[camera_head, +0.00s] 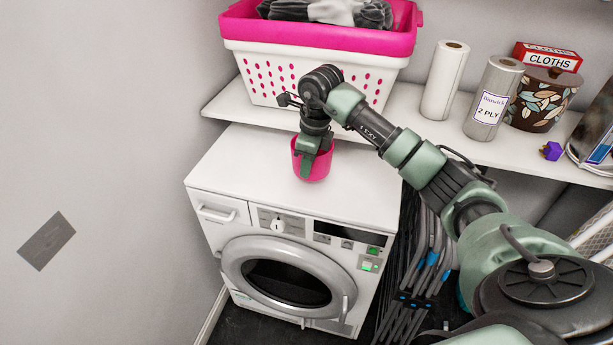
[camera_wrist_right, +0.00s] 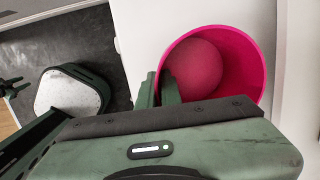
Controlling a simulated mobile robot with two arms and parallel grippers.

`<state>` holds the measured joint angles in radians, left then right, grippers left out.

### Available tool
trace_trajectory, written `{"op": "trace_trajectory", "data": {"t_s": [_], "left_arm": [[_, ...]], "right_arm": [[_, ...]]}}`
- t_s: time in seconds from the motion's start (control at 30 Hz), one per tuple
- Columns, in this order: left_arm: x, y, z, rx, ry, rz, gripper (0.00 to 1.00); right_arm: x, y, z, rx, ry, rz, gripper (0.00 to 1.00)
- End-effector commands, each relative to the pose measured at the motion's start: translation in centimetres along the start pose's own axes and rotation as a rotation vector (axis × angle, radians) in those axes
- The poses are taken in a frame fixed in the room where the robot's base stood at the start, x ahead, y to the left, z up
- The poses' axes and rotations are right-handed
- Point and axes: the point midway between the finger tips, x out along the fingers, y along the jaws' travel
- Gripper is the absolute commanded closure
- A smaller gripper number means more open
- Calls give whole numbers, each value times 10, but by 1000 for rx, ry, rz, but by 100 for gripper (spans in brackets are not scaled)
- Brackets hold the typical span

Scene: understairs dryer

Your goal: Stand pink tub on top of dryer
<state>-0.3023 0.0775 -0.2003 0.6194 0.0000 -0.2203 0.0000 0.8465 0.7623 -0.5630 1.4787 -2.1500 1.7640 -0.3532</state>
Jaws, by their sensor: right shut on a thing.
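The pink tub (camera_head: 322,166) is upright at the top of the white dryer (camera_head: 345,196), near the middle of its top in the head view. Whether its base touches the surface is hard to tell. My right gripper (camera_head: 309,160) comes down from above and is shut on the tub's near-left wall. In the right wrist view the pink tub (camera_wrist_right: 240,62) shows its empty inside, and my right gripper (camera_wrist_right: 160,92) has its fingers at the rim.
A shelf (camera_head: 400,112) behind the dryer holds a white and pink laundry basket (camera_head: 310,67), paper rolls (camera_head: 492,98) and a patterned pot (camera_head: 541,100) with a red cloths box (camera_head: 546,57). Dark folded racks (camera_head: 412,262) stand right of the dryer. Its top is otherwise clear.

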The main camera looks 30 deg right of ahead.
Motion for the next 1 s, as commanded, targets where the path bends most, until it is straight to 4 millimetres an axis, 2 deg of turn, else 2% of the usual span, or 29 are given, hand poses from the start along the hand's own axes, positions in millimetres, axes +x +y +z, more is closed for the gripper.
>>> {"op": "trace_trajectory", "data": {"t_s": [0.27, 0.6, 0.7, 1.0], "left_arm": [[-6, -1, -3, 1, 3, -1, 64], [-3, -2, -3, 1, 3, -2, 64], [-4, -2, -3, 1, 3, -3, 64], [-4, -3, -3, 1, 4, -3, 64]], "right_arm": [[37, 3, -6, 0, 1, 2, 100], [42, 2, -6, -1, 1, 0, 100], [41, 3, -6, 0, 1, 0, 73], [40, 3, -6, 0, 1, 0, 73]]}}
